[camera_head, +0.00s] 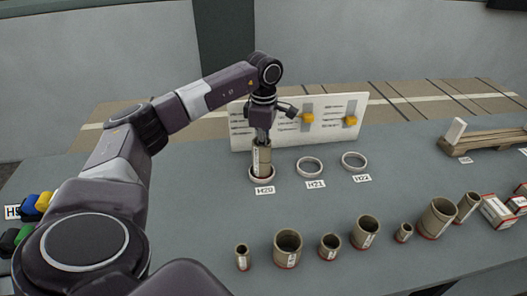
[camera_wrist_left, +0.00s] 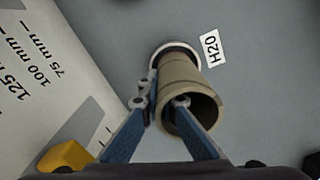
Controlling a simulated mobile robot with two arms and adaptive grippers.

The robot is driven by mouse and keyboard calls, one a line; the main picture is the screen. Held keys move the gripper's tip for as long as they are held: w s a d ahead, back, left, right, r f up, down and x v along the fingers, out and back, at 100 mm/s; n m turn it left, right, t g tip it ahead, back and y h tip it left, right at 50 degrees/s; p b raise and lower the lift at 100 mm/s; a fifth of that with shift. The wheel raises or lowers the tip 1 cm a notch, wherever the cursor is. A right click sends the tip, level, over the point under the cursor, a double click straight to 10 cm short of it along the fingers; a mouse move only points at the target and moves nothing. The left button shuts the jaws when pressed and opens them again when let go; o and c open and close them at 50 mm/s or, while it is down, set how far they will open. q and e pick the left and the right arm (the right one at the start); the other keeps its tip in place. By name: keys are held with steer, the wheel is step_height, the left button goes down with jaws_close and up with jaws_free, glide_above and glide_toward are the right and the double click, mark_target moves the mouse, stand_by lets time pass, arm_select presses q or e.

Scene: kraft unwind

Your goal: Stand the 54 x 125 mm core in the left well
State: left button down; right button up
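A tan cardboard core (camera_head: 262,158) is upright at the left well, the white ring (camera_head: 262,174) labelled H20. Its lower end is at or inside the ring; I cannot tell whether it rests on the bottom. My left gripper (camera_head: 262,138) is above it, pointing down. In the left wrist view the core (camera_wrist_left: 187,85) shows its open top, and the ring (camera_wrist_left: 172,46) shows around its far end. There my left gripper (camera_wrist_left: 162,101) has one finger outside the wall and the other at the opening, pinching the wall. My right gripper is not in view.
Empty rings H21 (camera_head: 310,167) and H22 (camera_head: 353,161) are to the right. A white board (camera_head: 325,118) with yellow sliders stands close behind. Several cores, including a wide one (camera_head: 288,248), stand along the front. A wooden rack (camera_head: 490,142) is at the right.

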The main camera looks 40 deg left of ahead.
arm_select(q)
steer(key=shift+f, duration=0.2)
steer(key=c, duration=2.1)
jaws_free()
step_height(320, 180, up, 12)
